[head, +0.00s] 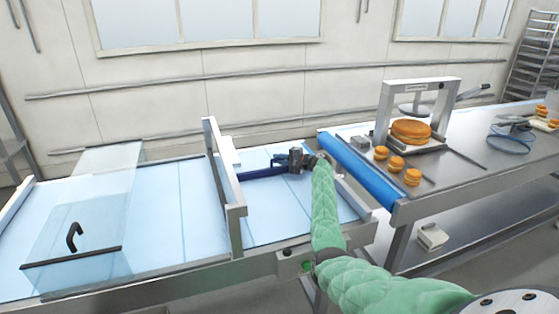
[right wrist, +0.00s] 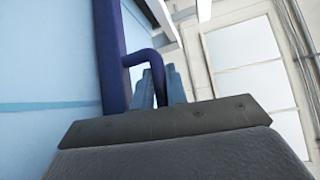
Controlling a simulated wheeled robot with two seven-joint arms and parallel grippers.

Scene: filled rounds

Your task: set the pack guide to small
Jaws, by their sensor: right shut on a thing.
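The pack guide, a dark blue bar (head: 258,173), lies low over the light blue conveyor belt (head: 270,200), to the right of the metal frame. In the right wrist view the guide (right wrist: 111,65) runs up the picture, with a bent handle (right wrist: 143,56) standing out from it. My right gripper (head: 292,161) is at the guide's right end. In the right wrist view its fingers (right wrist: 164,90) are closed around the handle. The size marks for the guide are not readable. My left gripper is not in view.
A metal frame (head: 224,185) spans the belt left of the guide. A clear hood with a black handle (head: 73,236) covers the belt at the left. A blue roller (head: 357,170) edges the right table, which holds a press (head: 417,85) and several orange-brown rounds (head: 396,163).

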